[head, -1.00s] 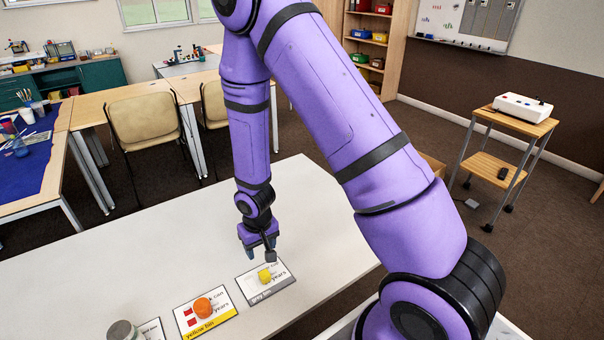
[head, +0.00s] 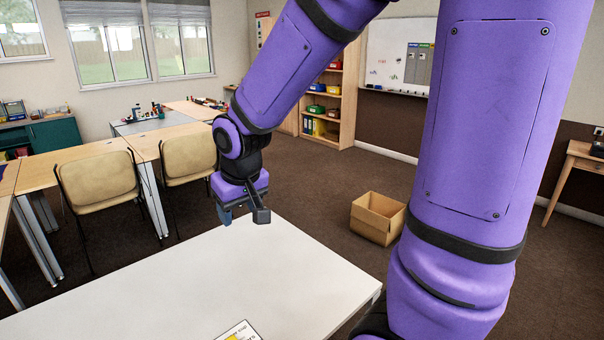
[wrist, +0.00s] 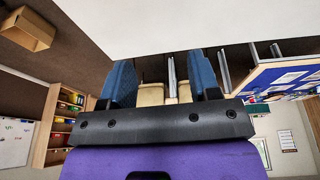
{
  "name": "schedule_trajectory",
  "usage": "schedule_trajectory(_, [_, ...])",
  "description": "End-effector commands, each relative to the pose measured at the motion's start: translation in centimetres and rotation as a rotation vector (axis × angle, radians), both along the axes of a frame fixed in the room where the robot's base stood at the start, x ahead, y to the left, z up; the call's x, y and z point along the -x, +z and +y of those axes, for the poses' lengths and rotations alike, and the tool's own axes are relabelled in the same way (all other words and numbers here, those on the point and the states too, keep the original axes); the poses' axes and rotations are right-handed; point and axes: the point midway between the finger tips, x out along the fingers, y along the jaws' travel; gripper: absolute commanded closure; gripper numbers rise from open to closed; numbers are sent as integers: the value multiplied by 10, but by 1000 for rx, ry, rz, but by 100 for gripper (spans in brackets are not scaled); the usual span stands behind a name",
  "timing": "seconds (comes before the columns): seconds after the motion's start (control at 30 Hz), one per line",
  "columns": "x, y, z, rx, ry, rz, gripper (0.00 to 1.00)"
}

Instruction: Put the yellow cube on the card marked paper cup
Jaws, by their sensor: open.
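My gripper (head: 238,213) is raised above the far part of the white table, open. In the wrist view its two blue fingers are wide apart with nothing between them (wrist: 161,78). A white card (head: 240,331) with partly readable print ending in "cup" is cut off by the bottom edge of the head view. A small yellow patch (head: 232,338) on it looks like the top of the yellow cube; most of it is out of frame. My gripper is well away from the card and touches nothing. The wrist view shows neither cube nor card.
The white table (head: 200,270) is bare between gripper and card. An open cardboard box (head: 378,217) stands on the floor beyond its right side. Two beige chairs (head: 97,183) stand by wooden desks at the left. A shelf (head: 333,110) is at the back.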

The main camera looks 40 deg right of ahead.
Motion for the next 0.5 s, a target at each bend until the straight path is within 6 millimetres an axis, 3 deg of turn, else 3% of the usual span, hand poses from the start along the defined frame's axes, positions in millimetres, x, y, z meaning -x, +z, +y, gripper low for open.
schedule_trajectory(0.03, [9,16,-3,-2,-3,-21,44])
schedule_trajectory(0.2, [45,56,-9,-7,-1,-61,44])
schedule_trajectory(0.5, [117,108,-16,-22,12,-131,44])
